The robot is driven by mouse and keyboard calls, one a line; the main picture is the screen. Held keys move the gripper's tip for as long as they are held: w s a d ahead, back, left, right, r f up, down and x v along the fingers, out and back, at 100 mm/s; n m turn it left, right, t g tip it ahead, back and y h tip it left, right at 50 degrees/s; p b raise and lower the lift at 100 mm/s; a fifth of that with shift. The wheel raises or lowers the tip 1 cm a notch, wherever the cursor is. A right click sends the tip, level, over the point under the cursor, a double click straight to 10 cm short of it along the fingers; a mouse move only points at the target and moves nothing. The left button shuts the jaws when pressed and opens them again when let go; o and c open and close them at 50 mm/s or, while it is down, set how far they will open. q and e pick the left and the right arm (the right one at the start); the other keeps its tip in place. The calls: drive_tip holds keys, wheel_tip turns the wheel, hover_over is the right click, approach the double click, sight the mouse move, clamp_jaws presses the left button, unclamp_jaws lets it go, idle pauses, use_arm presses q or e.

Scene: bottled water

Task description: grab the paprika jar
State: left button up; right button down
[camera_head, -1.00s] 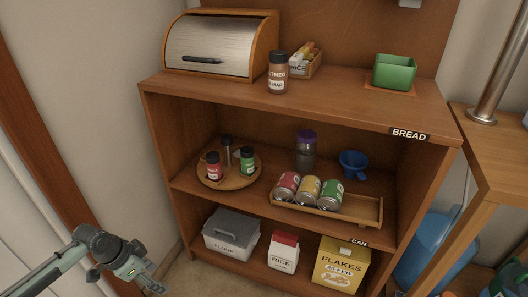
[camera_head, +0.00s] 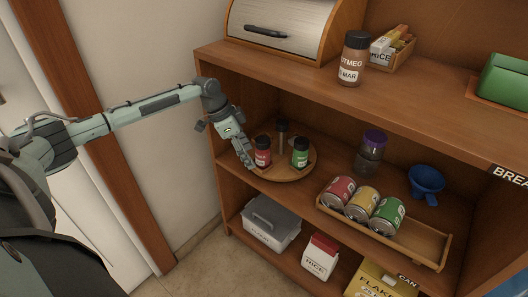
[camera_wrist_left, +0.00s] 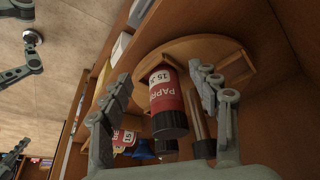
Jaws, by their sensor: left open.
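The paprika jar (camera_head: 262,152), with a red label and black cap, stands on the left of a round wooden tray (camera_head: 288,175) on the middle shelf. In the left wrist view the jar (camera_wrist_left: 167,98) appears upside down, with "PAPR" readable. My left gripper (camera_head: 246,157) is at the jar's left side in the head view. In the wrist view its open fingers (camera_wrist_left: 162,82) lie on either side of the jar, with a gap visible on the left.
A green-labelled jar (camera_head: 300,152) and a dark-capped shaker (camera_head: 282,134) share the tray. The upper shelf board (camera_head: 330,90) overhangs them.

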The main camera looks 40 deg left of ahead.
sight(267, 152)
use_arm(q)
drive_tip(key=w+d, duration=0.2)
drive_tip(key=w+d+f, duration=0.1)
drive_tip(key=w+d, duration=0.1)
drive_tip(key=shift+f, duration=0.1)
drive_tip(key=c, duration=1.3)
